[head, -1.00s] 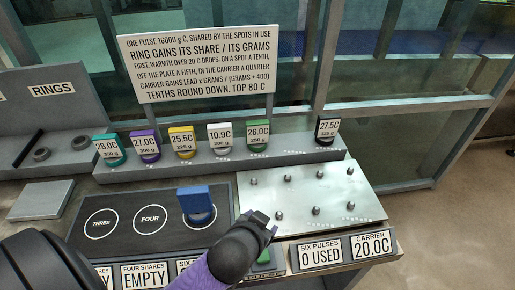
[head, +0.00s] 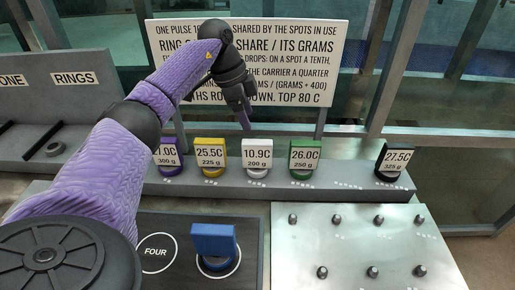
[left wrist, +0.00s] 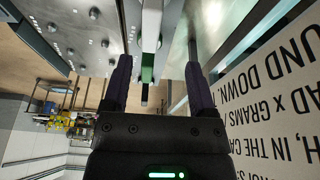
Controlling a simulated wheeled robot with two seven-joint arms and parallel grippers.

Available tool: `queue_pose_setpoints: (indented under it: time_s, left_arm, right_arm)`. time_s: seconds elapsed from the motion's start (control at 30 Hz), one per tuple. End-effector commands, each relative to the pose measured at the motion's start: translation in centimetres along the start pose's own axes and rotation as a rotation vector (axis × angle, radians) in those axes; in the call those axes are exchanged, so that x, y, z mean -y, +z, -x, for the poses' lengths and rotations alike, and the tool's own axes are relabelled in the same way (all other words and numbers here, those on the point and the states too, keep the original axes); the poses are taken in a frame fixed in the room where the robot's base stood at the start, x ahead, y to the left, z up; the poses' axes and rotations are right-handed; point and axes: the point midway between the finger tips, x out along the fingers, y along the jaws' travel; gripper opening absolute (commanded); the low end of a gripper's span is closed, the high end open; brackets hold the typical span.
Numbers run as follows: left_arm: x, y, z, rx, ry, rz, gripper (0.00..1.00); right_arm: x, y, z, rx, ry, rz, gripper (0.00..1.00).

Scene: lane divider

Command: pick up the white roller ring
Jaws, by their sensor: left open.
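The white roller ring (head: 257,173) stands on the grey shelf with its white tag reading 10.9C, 200 g, between the yellow ring and the green ring. My left gripper (head: 244,122) is open and empty, pointing down just above and slightly left of that tag in the head view. In the left wrist view my open fingers (left wrist: 158,88) frame a white upright piece (left wrist: 152,25), which looks like the white ring's tag, with a green piece (left wrist: 148,74) beyond it. I see no contact. My right gripper is not in view.
On the shelf, a yellow ring (head: 211,171) and a green ring (head: 304,171) stand close on either side. A black ring (head: 388,175) is farther right. The sign (head: 300,60) stands behind. A blue tagged ring (head: 214,243) and a pegged plate (head: 350,250) are in front.

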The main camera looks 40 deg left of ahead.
Motion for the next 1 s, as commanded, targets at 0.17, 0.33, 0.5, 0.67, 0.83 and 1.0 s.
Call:
queue_pose_setpoints:
  time_s: [0.17,0.33,0.5,0.67,0.83,1.0]
  left_arm:
    - [-0.2,0.1,-3.6,0.003,0.006,-0.001,0.74]
    - [-0.9,0.0,-7.6,0.002,0.006,-0.005,0.74]
    - [-1.0,-0.2,-9.7,-0.001,0.004,-0.005,0.74]
    - [-0.9,-0.2,-9.6,-0.002,0.003,-0.006,0.74]
    - [-0.9,-0.2,-9.6,-0.002,0.003,-0.006,0.48]
    - [-1.0,-0.2,-9.6,-0.003,0.003,-0.007,0.12]
  right_arm:
    - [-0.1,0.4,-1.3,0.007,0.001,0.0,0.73]
    - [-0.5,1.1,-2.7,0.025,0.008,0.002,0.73]
    - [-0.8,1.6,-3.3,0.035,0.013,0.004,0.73]
    - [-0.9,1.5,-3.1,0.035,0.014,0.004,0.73]
    - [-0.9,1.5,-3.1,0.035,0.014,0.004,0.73]
    - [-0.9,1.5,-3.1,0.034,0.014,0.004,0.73]
